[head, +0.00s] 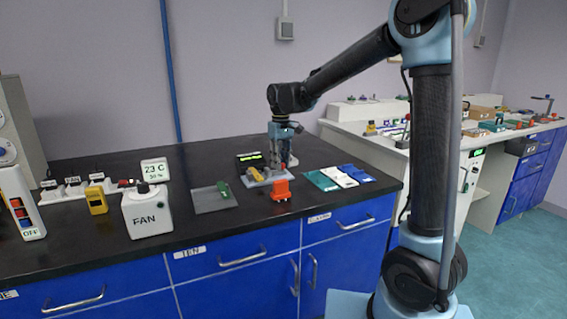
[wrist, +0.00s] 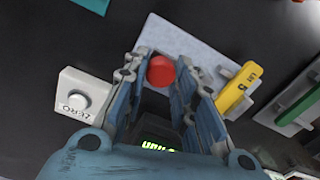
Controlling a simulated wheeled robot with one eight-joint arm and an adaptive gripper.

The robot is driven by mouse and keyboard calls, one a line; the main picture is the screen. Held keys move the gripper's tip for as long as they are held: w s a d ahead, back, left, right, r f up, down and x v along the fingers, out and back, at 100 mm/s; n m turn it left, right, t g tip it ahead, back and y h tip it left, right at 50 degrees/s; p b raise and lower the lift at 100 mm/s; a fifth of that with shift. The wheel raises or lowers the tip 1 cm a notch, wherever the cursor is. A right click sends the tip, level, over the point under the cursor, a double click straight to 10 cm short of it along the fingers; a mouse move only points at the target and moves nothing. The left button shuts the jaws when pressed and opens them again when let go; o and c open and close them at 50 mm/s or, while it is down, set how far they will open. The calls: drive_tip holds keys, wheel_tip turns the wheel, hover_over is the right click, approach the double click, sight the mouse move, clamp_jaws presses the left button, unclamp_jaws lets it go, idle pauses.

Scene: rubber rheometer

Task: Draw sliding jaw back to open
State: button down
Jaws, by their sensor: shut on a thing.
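My gripper (head: 278,165) points down over a small bench device with a light grey base plate (head: 250,182). In the wrist view its two fingers (wrist: 160,78) stand on either side of a round red knob (wrist: 160,71) and are shut on it. The grey plate (wrist: 180,38) shows beyond the fingertips.
A white box with a ZERO knob (wrist: 78,98) is left of the fingers. A green-lit display (head: 250,157) stands behind the device. An orange-red block (head: 281,190) is in front.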

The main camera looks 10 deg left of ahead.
sight(282, 163)
drive_tip(key=shift+w+d, duration=0.2)
drive_tip(key=shift+d, duration=0.05)
drive_tip(key=c, duration=1.6)
unclamp_jaws()
drive_tip(key=shift+r, duration=0.15)
drive_tip(key=shift+r, duration=0.3)
wheel_tip(282, 163, up, 11)
drive_tip(key=shift+r, duration=0.1)
drive_tip(key=shift+d, duration=0.1)
